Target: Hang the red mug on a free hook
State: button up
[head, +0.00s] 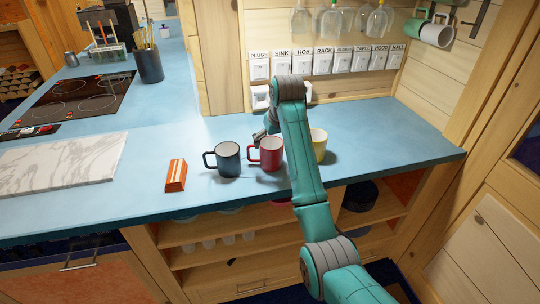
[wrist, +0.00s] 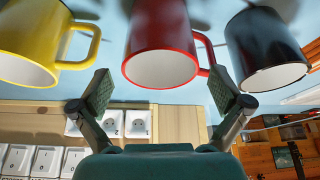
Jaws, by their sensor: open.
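The red mug (head: 271,155) stands upright on the blue counter between the dark blue mug (head: 229,162) and the yellow mug (head: 320,143); its handle points left in the head view. My gripper (head: 263,137) is just behind the red mug's rim, partly hidden by my arm. In the wrist view, my gripper (wrist: 160,80) is open, with the red mug (wrist: 160,35) between and beyond the fingers. The right finger overlaps the handle; I cannot tell whether they touch. Two mugs hang at the upper right, a green one (head: 414,28) and a pale one (head: 437,34). No free hook shows clearly.
The yellow mug (wrist: 35,40) and dark mug (wrist: 264,50) stand close on either side. An orange block (head: 176,175) and a marble board (head: 62,160) lie to the left on the counter (head: 130,205). Labelled switches (head: 325,63) and hanging glasses (head: 338,22) are behind.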

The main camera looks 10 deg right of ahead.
aim_at(271, 148)
jog(key=x, duration=0.4)
jog(key=shift+s+f, duration=0.15)
jog(key=shift+f, duration=0.1)
jog(key=c, duration=1.3)
jog(key=shift+o, duration=0.2)
notch_tip(271, 148, up, 10)
